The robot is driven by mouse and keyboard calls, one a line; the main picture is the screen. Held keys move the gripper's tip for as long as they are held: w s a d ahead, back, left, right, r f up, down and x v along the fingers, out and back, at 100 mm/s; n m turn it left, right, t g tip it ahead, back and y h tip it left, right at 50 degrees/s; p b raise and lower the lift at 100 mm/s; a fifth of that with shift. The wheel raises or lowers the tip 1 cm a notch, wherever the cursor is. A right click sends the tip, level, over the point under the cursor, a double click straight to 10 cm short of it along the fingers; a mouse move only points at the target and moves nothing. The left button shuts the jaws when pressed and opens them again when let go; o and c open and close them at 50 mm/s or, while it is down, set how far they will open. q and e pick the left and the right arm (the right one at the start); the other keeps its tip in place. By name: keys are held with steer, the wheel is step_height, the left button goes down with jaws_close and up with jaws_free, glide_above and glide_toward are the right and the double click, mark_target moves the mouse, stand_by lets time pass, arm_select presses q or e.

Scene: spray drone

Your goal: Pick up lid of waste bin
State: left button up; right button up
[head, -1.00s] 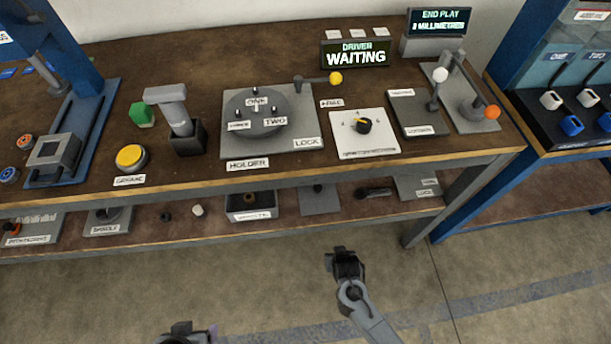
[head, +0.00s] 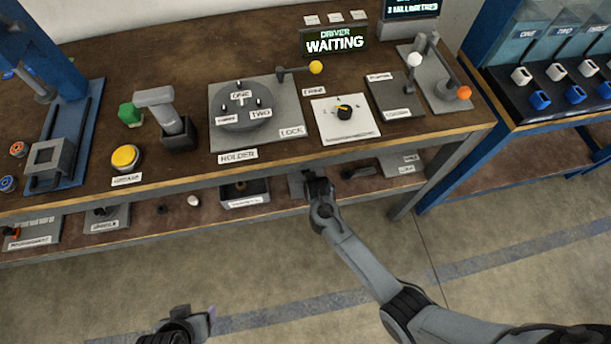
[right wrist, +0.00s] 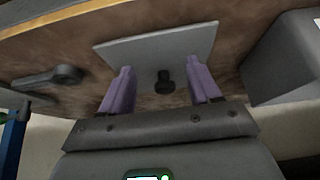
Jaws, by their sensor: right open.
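The lid (head: 296,186) is a flat grey plate on the lower shelf, partly hidden behind my right gripper in the head view. In the right wrist view the lid (right wrist: 130,53) shows a dark round knob (right wrist: 164,82) standing on it. My right gripper (right wrist: 163,90) is open, its two purple fingers either side of the knob in that view, with gaps on both sides. In the head view my right gripper (head: 316,178) is at the shelf front. The grey open bin (head: 245,202) stands left of the lid. My left gripper (head: 192,318) is low, over the floor; its jaws are unclear.
The bench top edge (head: 250,170) overhangs the lower shelf. A dark lever-like tool (head: 360,171) lies right of the lid, also in the right wrist view (right wrist: 48,78). The bin's grey wall (right wrist: 290,60) is close on the other side. The floor in front is clear.

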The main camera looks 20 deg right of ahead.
mark_target(294, 176)
steer(key=shift+w+d+f, duration=0.1)
steer(key=shift+w, duration=0.15)
steer(key=w+b, duration=0.1)
steer(key=w, duration=0.2)
steer(key=w+b, duration=0.1)
steer(key=shift+w+d+b, duration=0.3)
steer(key=shift+d+b, duration=0.05)
steer(key=shift+w+f+b, duration=0.25)
steer(key=shift+f+b, duration=0.15)
steer(key=shift+f, duration=0.05)
steer(key=shift+s, duration=0.1)
steer(key=c, duration=0.4)
jaws_close()
steer(key=shift+r, duration=0.1)
